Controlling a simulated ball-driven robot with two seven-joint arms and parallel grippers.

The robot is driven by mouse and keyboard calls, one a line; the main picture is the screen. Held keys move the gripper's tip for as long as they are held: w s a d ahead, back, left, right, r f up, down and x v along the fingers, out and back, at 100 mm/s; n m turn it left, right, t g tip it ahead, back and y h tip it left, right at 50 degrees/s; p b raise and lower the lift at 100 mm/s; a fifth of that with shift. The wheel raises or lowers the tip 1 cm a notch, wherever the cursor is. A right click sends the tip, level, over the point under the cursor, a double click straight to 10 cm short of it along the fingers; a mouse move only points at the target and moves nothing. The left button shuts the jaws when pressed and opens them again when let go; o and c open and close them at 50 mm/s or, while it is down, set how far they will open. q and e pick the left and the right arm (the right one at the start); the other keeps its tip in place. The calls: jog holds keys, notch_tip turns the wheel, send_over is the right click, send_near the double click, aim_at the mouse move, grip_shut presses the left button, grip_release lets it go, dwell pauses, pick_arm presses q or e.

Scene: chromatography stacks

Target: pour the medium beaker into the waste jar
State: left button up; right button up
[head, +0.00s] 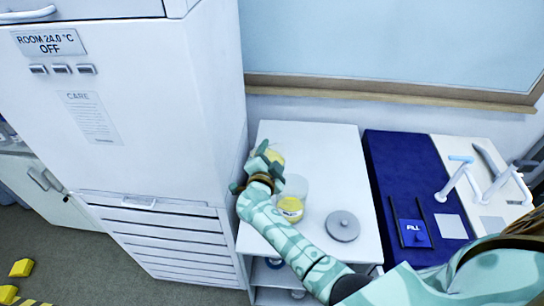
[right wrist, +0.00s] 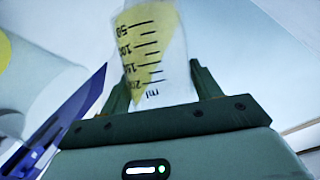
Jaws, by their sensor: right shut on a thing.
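My right gripper (head: 262,168) is shut on a clear beaker (head: 276,154) with yellow liquid, at the back left of the white cart top. In the right wrist view the beaker (right wrist: 155,55) sits between the fingers (right wrist: 160,90), with black ml marks. The edge of its yellow liquid runs slantwise across the marks, so the beaker looks tilted. I cannot tell whether liquid is flowing. My left gripper is not in view.
A grey round lid (head: 343,226) lies on the white cart top (head: 325,150) right of the jar. A tall white cabinet (head: 165,120) stands close on the left. A blue mat (head: 400,165) and a white sink unit (head: 470,150) are on the right.

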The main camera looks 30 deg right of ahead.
jog(key=shift+f+m+b, duration=0.15)
jog(key=shift+m+b, duration=0.15)
jog(key=shift+b, duration=0.2)
jog(key=shift+s+m+t+b, duration=0.1)
jog(key=shift+m+t+b, duration=0.3)
jog(key=shift+b, duration=0.05)
jog(key=shift+r, duration=0.2)
